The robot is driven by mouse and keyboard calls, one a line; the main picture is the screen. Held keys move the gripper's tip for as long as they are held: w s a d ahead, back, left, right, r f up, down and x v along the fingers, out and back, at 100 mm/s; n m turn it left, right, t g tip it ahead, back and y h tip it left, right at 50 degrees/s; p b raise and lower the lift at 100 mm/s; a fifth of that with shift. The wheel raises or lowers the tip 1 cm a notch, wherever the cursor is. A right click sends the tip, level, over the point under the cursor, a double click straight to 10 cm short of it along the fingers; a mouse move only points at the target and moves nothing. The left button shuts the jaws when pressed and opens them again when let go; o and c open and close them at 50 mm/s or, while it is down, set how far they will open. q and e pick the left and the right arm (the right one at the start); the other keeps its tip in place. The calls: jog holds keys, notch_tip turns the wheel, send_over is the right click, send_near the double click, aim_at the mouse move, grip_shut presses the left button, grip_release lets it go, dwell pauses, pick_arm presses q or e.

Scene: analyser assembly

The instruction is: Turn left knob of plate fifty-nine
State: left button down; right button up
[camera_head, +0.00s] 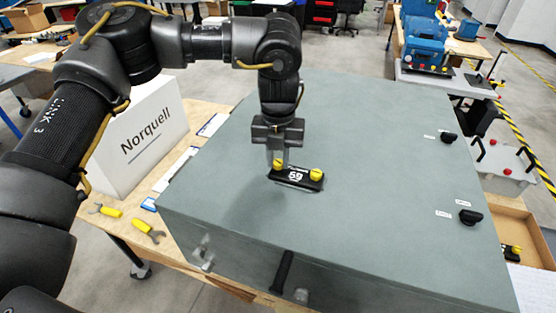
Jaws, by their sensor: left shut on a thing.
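The black plate (297,180) marked 59 lies on top of the large grey-green analyser case (370,120). It carries a yellow left knob (279,163) and a yellow right knob (316,174). My left gripper (278,158) points down from above, its fingers shut on the left knob. The fingers partly hide that knob, and its turned angle cannot be told. My right gripper is not in view.
Two black latches (470,216) sit on the case's right side, and a black handle (282,272) on its front. A white Norquell sign (142,137) stands left on the wooden table. Yellow-handled tools (148,230) lie at the front left.

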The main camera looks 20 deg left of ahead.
aim_at(278, 161)
pick_arm(q)
jog(key=shift+n, duration=1.9)
jog(key=shift+p, duration=0.3)
jog(key=c, duration=1.2)
grip_release()
jog(key=shift+w, duration=0.1)
notch_tip(278, 161, up, 11)
jog(key=b, duration=0.2)
